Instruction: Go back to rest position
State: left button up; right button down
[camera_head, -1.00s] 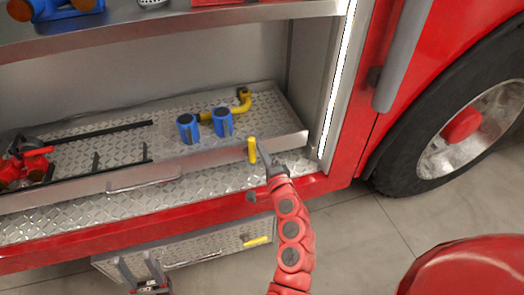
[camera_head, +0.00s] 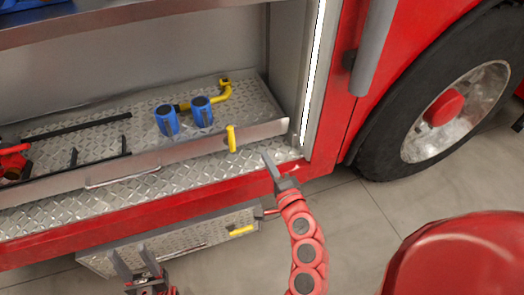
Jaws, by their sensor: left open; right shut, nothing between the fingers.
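My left gripper (camera_head: 136,266) is at the bottom left, below the tray and in front of the lower drawer. Its two grey fingers point up and stand apart, with nothing between them. My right gripper (camera_head: 268,167) is at the end of the red arm, just right of the yellow handle (camera_head: 231,139) on the tray's front edge. Its fingers are together, and it is apart from the handle. The tray (camera_head: 88,135) of diamond plate sits in the truck's open compartment. It holds two blue cylindrical fittings (camera_head: 167,121) (camera_head: 203,111) and a yellow bent pipe (camera_head: 223,92).
A lower drawer (camera_head: 190,238) with a yellow latch (camera_head: 241,230) is under the red sill (camera_head: 120,221). A red fitting (camera_head: 14,162) lies at the tray's left. The truck's wheel (camera_head: 450,110) stands at the right. The floor (camera_head: 355,220) between sill and wheel is clear.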

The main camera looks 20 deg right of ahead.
jog(key=shift+s, duration=0.25)
dwell(0.4)
